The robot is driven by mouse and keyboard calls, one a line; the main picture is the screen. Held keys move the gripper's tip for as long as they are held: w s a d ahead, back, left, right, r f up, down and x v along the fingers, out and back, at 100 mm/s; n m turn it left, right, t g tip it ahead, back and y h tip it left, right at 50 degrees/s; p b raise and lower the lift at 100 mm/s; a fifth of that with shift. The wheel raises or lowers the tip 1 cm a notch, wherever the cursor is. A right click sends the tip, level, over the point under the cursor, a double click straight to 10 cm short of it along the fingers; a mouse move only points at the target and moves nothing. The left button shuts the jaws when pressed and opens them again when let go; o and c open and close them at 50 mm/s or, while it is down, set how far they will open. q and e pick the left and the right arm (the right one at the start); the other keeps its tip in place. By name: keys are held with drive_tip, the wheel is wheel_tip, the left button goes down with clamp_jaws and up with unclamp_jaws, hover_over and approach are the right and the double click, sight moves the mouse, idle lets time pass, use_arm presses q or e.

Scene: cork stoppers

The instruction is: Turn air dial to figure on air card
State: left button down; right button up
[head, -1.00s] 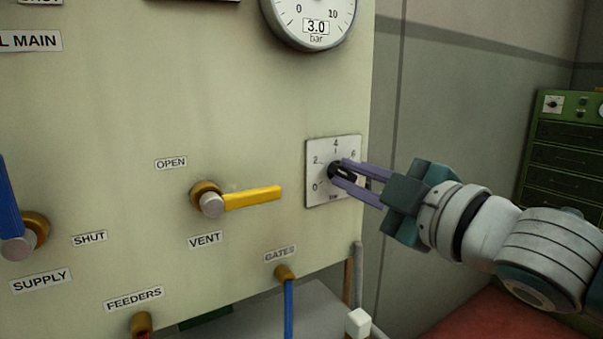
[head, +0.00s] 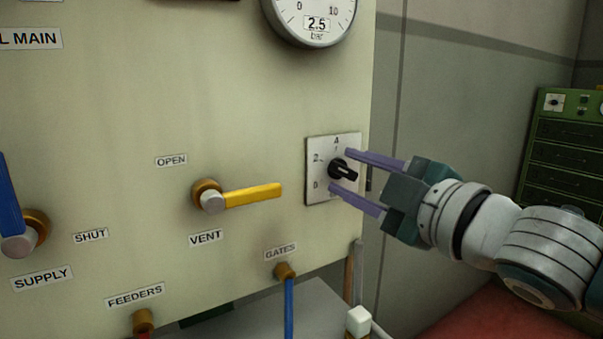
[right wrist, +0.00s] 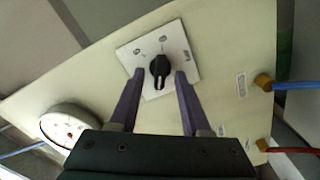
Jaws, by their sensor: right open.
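The air dial is a black knob (head: 342,169) on a white square plate (head: 320,193) with figures 0, 2 and 4 showing, at the panel's right edge. My right gripper (head: 340,171) is open, its two purple fingers apart on either side of the knob, not touching it. The right wrist view also shows the knob (right wrist: 160,68) between and just beyond the fingertips. The round gauge (head: 318,12) above reads 2.5 bar. No air card is in view. My left gripper is not in view.
The vent valve's yellow lever (head: 252,195) points right on the panel. A blue lever (head: 10,200) is at the far left. Gates (head: 285,270) and feeders (head: 143,320) fittings are below. A green cabinet (head: 562,150) stands at the right.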

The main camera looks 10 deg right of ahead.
drive_tip(key=b+v, duration=0.1)
drive_tip(key=v, duration=0.9)
idle(0.4)
